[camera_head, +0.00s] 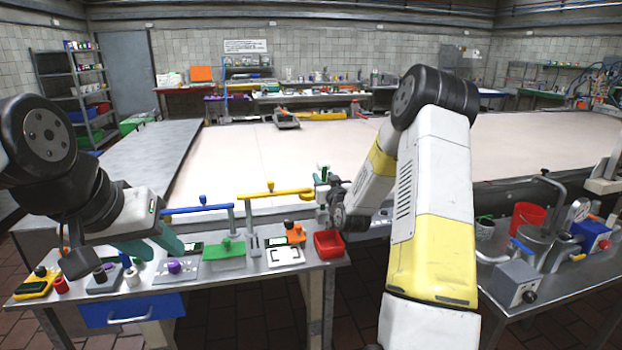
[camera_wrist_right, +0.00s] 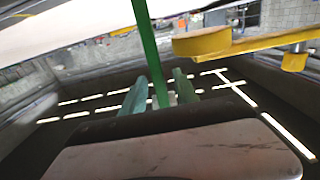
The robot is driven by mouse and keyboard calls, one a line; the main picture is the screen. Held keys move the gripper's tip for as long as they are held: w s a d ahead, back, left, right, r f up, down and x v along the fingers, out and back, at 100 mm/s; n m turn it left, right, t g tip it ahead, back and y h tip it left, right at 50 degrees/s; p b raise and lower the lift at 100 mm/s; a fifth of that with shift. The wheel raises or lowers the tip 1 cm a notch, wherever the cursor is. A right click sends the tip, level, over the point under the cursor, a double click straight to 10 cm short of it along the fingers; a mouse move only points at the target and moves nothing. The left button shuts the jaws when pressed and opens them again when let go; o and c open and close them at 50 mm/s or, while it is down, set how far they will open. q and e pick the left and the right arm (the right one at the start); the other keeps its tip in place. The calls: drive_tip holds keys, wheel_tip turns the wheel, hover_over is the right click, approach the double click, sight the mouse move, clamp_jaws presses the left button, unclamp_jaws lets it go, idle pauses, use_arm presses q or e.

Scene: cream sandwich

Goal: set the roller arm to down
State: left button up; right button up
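Two long-armed levers stand at the back edge of the steel table: a blue arm (camera_head: 198,210) with a blue knob, and a yellow arm (camera_head: 290,192) with a yellow knob. Both lie about level; no label shows which is the roller arm. The yellow arm also shows at the upper right of the right wrist view (camera_wrist_right: 255,44). My right gripper (camera_wrist_right: 160,92) has its teal fingers apart, a green rod (camera_wrist_right: 148,45) showing between them; contact is unclear. It is beside the yellow arm, apart from it. My left gripper (camera_head: 172,243) is low over the table's left part, its fingertips unclear.
A green pad (camera_head: 224,249) lies between the arms. A red bin (camera_head: 328,244) stands at the table's right end. Small knobs and blocks crowd the left front, near a purple knob (camera_head: 174,267). A wide pale surface (camera_head: 240,160) lies behind the table.

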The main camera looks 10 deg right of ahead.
drive_tip(key=shift+w, duration=0.35)
clamp_jaws()
idle(1.2)
